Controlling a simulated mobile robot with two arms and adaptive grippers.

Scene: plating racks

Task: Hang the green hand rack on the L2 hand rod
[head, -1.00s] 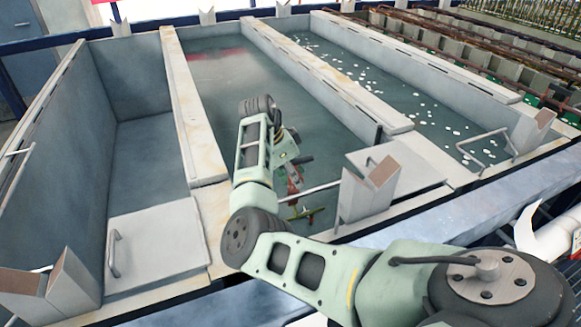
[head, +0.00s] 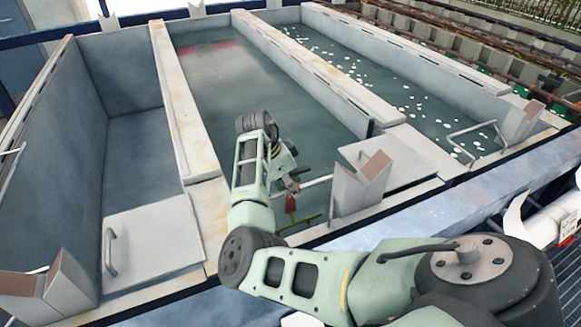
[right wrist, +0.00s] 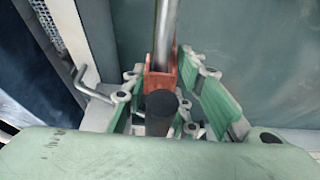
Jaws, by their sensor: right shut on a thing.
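My right gripper (head: 289,174) is over the front end of the middle tank. In the right wrist view its green fingers (right wrist: 166,76) are shut around an orange-red bracket (right wrist: 160,80). A dark round end shows just below the bracket. A bare metal rod (head: 317,182) runs from the gripper to a V-shaped holder; it also shows in the right wrist view (right wrist: 166,28), meeting the bracket. A red piece (head: 290,203) and thin green bars hang below the gripper, probably the green hand rack; most of it is hidden. I cannot tell which rod is L2. My left gripper is out of view.
The V-shaped holder (head: 361,184) stands right of the gripper, and another holder (head: 48,288) is at lower left. The middle tank (head: 172,105) holds dark liquid. The right tank (head: 439,61) has floating white pieces. Handled lids (head: 155,245) cover tank front ends.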

